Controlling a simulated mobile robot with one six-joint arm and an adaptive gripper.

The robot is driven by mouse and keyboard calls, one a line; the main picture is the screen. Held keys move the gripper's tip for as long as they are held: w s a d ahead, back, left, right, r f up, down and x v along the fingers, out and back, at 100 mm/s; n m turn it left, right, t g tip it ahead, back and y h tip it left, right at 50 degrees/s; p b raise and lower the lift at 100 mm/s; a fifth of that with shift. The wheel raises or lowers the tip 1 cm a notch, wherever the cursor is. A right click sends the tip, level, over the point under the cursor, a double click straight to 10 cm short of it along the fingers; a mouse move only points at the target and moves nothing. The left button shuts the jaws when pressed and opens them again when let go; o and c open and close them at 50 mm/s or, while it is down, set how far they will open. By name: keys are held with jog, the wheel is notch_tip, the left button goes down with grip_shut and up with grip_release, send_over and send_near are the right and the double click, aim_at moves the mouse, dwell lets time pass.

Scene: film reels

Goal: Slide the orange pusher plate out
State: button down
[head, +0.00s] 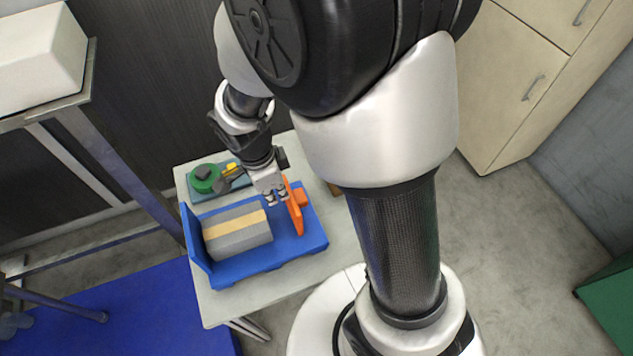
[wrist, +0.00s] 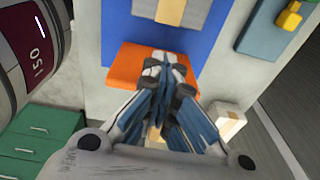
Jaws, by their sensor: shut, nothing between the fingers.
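The orange pusher plate (head: 295,215) stands upright across the right part of a blue tray (head: 283,258). It also shows in the wrist view (wrist: 128,70), partly hidden behind my fingers. A grey block with a tan stripe (head: 227,238), probably a row of reels, lies in the tray to its left, with a strip of bare blue floor between them. My gripper (head: 276,201) is shut and empty. It points down over the tray, close beside the plate's left side in the head view. In the wrist view my fingertips (wrist: 165,62) overlap the plate; I cannot tell whether they touch it.
The tray sits on a pale table (head: 216,308). Behind it lies a blue-grey board with a green round part (head: 203,183) and a yellow piece (head: 231,168). A small box (wrist: 226,117) stands beside the tray. A shelf with a white box (head: 38,50) is at the left.

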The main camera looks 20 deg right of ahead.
aim_at(301, 199)
jog(key=shift+s+d+f, duration=0.2)
jog(key=shift+d+f, duration=0.05)
jog(key=shift+d, duration=0.55)
jog(key=shift+s+d+f, duration=0.15)
jog(key=shift+d+f, duration=0.05)
jog(key=shift+d, duration=0.6)
jog(key=shift+s+d+f, duration=0.2)
jog(key=shift+d+f, duration=0.05)
jog(key=shift+d, duration=0.55)
jog(key=a+b, duration=0.1)
jog(key=a, duration=0.2)
jog(key=shift+w+r+g+p, duration=0.3)
jog(key=shift+w+r+p, duration=0.05)
jog(key=shift+r+p, duration=0.45)
jog(key=shift+w+r+p, duration=0.15)
jog(key=shift+r+p, duration=1.4)
jog(key=shift+r, duration=0.8)
